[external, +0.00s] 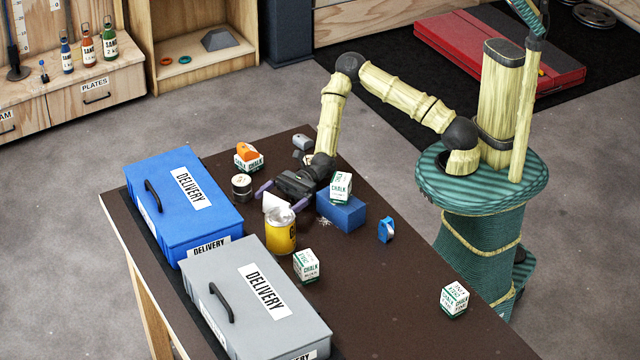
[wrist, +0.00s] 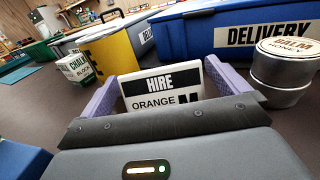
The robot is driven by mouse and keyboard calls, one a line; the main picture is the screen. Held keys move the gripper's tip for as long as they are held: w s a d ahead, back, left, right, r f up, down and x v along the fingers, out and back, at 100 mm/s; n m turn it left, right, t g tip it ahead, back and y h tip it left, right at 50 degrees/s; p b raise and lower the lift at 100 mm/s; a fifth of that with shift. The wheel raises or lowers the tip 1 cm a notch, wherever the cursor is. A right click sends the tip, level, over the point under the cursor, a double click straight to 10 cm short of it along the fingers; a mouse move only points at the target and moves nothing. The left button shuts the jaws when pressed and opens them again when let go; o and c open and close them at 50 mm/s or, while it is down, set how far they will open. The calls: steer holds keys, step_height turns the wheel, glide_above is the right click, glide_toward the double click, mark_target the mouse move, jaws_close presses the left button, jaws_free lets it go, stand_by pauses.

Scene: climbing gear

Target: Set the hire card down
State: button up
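The hire card (wrist: 160,92) is a white folded card reading "HIRE ORANGE M" in the wrist view. It stands upright between the two purple fingers of my gripper (wrist: 165,95), whose inner faces appear to touch its side edges. In the external view the card (external: 272,203) shows as a small white shape at my gripper (external: 282,198), low over the dark table, behind the yellow container. The card's lower edge is hidden by the gripper in the wrist view, so I cannot tell whether it touches the table.
A yellow container (external: 280,236) and round tin (external: 242,187) stand close by. Blue (external: 170,225) and grey (external: 235,310) delivery boxes line the left side. A blue block (external: 345,213) bears a chalk box (external: 341,187). The table's front right (external: 400,310) is mostly clear.

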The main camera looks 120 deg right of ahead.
steer(key=shift+r, duration=0.1)
steer(key=shift+r, duration=0.65)
steer(key=v, duration=1.2)
steer(key=shift+f+p, duration=0.1)
steer(key=shift+p, duration=0.2)
